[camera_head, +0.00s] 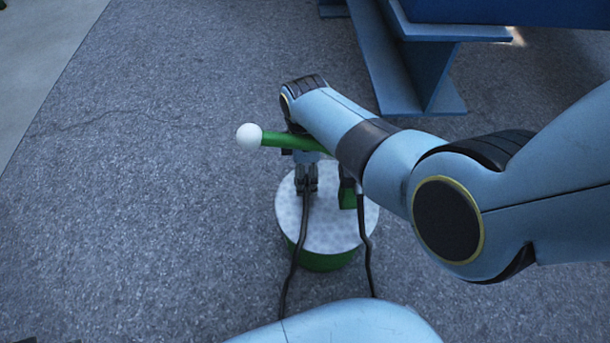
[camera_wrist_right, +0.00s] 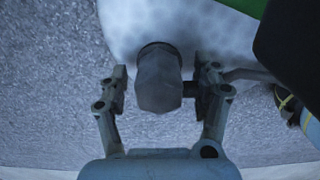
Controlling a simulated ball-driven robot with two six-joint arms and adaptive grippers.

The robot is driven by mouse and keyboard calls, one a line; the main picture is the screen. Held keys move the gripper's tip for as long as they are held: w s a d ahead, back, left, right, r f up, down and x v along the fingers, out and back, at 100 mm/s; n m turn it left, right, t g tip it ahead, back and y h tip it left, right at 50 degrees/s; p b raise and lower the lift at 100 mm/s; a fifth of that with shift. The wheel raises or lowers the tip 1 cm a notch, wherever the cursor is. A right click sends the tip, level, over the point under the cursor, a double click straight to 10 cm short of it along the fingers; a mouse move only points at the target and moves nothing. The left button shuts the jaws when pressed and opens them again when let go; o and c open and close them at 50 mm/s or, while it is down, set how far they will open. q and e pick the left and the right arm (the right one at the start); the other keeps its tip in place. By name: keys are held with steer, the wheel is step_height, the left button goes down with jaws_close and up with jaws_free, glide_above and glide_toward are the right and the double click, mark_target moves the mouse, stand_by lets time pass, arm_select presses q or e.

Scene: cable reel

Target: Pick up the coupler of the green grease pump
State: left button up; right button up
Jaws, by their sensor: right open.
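The green grease pump stands on the floor in the head view, with a pale speckled lid (camera_head: 329,236) on a green drum (camera_head: 322,262) and a green lever (camera_head: 284,139) ending in a white ball. My right gripper (camera_head: 306,180) points down over the left part of the lid; my arm hides part of the pump. In the right wrist view the coupler (camera_wrist_right: 158,82), a grey faceted cylinder with a dark collar, stands between the two open fingers of my right gripper (camera_wrist_right: 161,86). The right finger looks close to it; contact is unclear. My left gripper is not in view.
A dark hose (camera_head: 295,250) runs down across the lid's left side, and another (camera_head: 365,245) hangs on the right. A blue steel structure (camera_head: 420,70) stands at the back right. The grey floor to the left is clear.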

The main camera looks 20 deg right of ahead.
steer(key=shift+w, duration=0.1)
steer(key=c, duration=1.3)
steer(key=shift+c, duration=0.2)
steer(key=shift+r, duration=0.1)
